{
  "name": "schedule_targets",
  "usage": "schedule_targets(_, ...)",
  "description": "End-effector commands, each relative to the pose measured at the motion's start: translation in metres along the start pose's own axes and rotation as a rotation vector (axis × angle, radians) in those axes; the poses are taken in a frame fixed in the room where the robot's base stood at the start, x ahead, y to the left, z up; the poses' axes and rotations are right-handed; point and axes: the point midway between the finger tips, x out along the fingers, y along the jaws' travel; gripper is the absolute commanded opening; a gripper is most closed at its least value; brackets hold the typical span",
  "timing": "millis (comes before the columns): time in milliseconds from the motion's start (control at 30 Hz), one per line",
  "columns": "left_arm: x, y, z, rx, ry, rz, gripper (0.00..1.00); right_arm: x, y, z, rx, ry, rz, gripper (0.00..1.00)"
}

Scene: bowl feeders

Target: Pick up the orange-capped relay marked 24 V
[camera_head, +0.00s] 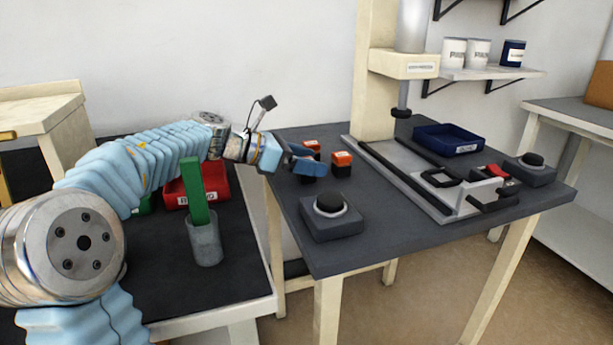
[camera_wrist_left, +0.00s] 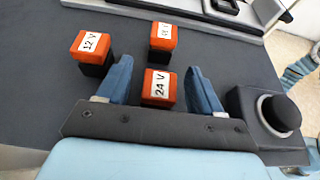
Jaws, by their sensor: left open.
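The orange-capped relay marked 24 V (camera_wrist_left: 158,86) stands on the grey table between the two blue fingers of my left gripper (camera_wrist_left: 160,90) in the left wrist view. The fingers are open, one on each side, with a gap visible around the cap; I cannot tell their height over the table. In the head view my left gripper (camera_head: 308,160) is over the table's left part and mostly hides this relay. Another orange-capped relay, marked 12 V (camera_wrist_left: 92,48), stands at upper left in the wrist view. A third (camera_wrist_left: 162,42) stands beyond the 24 V one, its label unclear. My right gripper is not in view.
A black push button on a grey box (camera_head: 330,215) stands close to the right of the gripper in the wrist view (camera_wrist_left: 275,120). A press with a metal base (camera_head: 420,185) and a blue tray (camera_head: 440,133) are farther right. A red bin (camera_head: 213,193) is on the left table.

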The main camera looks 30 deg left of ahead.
Motion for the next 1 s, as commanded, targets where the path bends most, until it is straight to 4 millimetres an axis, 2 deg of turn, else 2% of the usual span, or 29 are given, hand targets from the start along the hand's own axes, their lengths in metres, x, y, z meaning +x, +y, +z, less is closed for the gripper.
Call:
schedule_targets(100, 0.0077, -0.0001, -0.0004, 0.000, 0.001, 0.000, 0.66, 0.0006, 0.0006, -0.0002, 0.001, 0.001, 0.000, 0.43)
schedule_targets(300, 0.0075, 0.0001, 0.0000, 0.000, 0.000, 0.001, 0.64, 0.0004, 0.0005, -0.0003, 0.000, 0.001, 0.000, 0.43)
schedule_targets(667, 0.0072, 0.0000, 0.0000, 0.000, 0.000, 0.000, 0.09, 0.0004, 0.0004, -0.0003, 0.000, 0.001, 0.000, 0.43)
schedule_targets(1000, 0.0059, 0.0001, 0.0031, 0.001, -0.001, 0.001, 0.09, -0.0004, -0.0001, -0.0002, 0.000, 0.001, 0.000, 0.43)
